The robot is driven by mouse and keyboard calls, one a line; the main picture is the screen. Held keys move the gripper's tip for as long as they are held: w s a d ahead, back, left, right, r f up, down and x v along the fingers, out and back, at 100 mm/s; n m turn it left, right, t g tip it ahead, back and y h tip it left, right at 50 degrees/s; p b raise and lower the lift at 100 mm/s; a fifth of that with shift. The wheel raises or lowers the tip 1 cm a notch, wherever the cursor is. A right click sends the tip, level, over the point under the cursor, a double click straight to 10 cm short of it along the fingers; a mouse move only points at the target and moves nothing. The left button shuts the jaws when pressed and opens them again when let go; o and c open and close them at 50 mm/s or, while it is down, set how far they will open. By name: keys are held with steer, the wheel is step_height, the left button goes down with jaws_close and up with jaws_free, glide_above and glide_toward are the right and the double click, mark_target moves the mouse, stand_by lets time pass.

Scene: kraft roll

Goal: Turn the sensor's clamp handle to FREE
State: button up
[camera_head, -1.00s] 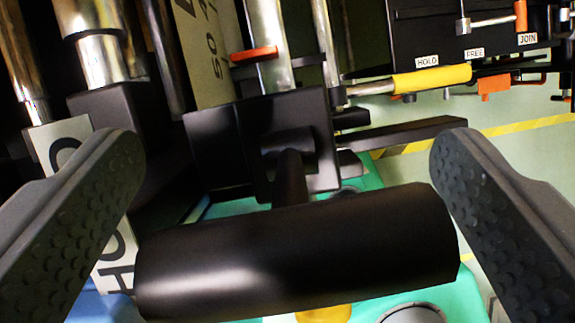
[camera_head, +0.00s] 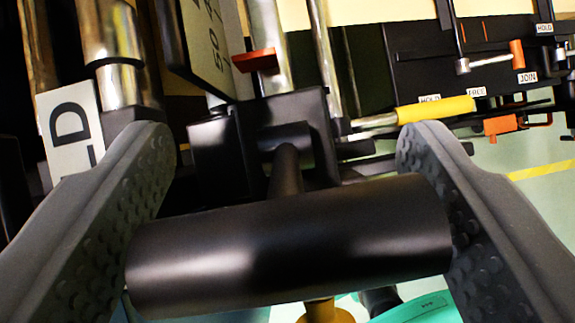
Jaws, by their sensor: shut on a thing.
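The black clamp handle (camera_head: 290,245) is a thick, smooth cylinder lying across the lower middle, its right end slightly higher than its left. A thin black stem (camera_head: 286,172) joins it to a black block (camera_head: 310,110) behind it. My gripper (camera_head: 288,150) is shut on the handle, with one grey studded finger at each end of it. A white label (camera_head: 70,135) behind the left finger shows only part of its word, ending in "LD". No FREE label is readable beside this handle.
At right, a yellow handle (camera_head: 435,110) and an orange-tipped lever (camera_head: 516,53) sit near a dark panel with HOLD, FREE and JOIN labels. A green rounded thing (camera_head: 420,308) lies below.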

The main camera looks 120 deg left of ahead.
steer(key=t+b, duration=0.1)
steer(key=b, duration=0.1)
steer(key=s+f+t+b, duration=0.1)
steer(key=b, duration=0.2)
steer(key=s+t+h+b, duration=0.1)
steer(key=b, duration=0.2)
steer(key=shift+s+a+f+t, duration=0.25)
steer(key=shift+a+f+t, duration=0.15)
steer(key=t+b, duration=0.1)
steer(key=b, duration=0.1)
steer(key=s+t+h+b, duration=0.1)
steer(key=b, duration=0.2)
steer(key=shift+a+f, duration=0.2)
steer(key=shift+f, duration=0.05)
steer(key=shift+s+t+b, duration=0.1)
steer(key=shift+t+b, duration=0.3)
steer(key=shift+b, duration=0.05)
steer(key=o, duration=1.3)
steer(key=shift+a, duration=0.1)
steer(key=shift+o, duration=0.2)
steer(key=shift+r, duration=0.1)
steer(key=v, duration=1.3)
steer(key=shift+s+a, duration=0.25)
steer(key=shift+s, duration=0.05)
